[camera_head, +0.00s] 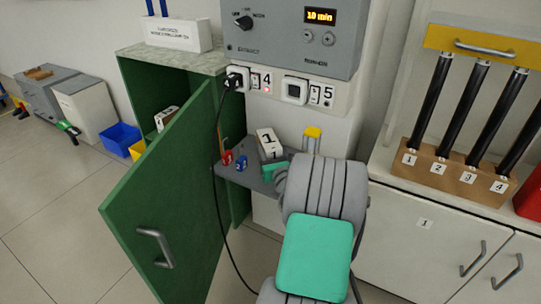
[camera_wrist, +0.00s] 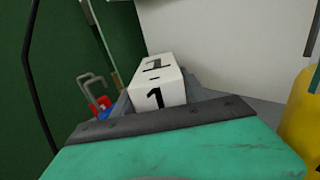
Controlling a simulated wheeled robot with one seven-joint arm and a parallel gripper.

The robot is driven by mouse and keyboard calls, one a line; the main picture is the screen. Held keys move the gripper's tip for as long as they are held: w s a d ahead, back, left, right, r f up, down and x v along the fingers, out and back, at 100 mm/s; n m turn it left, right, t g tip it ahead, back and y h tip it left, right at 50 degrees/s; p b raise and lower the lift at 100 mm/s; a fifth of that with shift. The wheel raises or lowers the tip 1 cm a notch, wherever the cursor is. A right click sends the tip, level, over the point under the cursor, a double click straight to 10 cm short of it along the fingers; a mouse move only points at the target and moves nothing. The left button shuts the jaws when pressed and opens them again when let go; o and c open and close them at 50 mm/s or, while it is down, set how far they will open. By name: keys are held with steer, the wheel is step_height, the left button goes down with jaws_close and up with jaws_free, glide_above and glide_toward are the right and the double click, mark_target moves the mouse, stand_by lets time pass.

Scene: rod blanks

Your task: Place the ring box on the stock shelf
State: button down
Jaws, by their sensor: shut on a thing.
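A white box marked 1, which I take for the ring box (camera_head: 268,141), is at my gripper (camera_head: 273,166), over the small grey ledge (camera_head: 239,177). The box also shows in the wrist view (camera_wrist: 158,88), just beyond the dark bar and teal body of my gripper (camera_wrist: 160,118). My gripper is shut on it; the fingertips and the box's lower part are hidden. I cannot tell whether the box touches the ledge. Another white box (camera_head: 166,117) stands inside the green cabinet (camera_head: 147,85). I cannot tell which surface is the stock shelf.
The green cabinet door (camera_head: 165,205) stands open to the left, with a black cable hanging by it. Red and blue padlocks (camera_head: 241,162) are left of the held box. A yellow item (camera_head: 312,133) is close on its right. A grey control unit (camera_head: 290,35) is above.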

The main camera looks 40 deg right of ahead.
steer(key=shift+w+r, duration=0.1)
steer(key=shift+r, duration=0.05)
steer(key=c, duration=1.1)
jaws_free()
steer(key=shift+f, duration=0.2)
steer(key=o, duration=0.5)
steer(key=shift+r, duration=0.1)
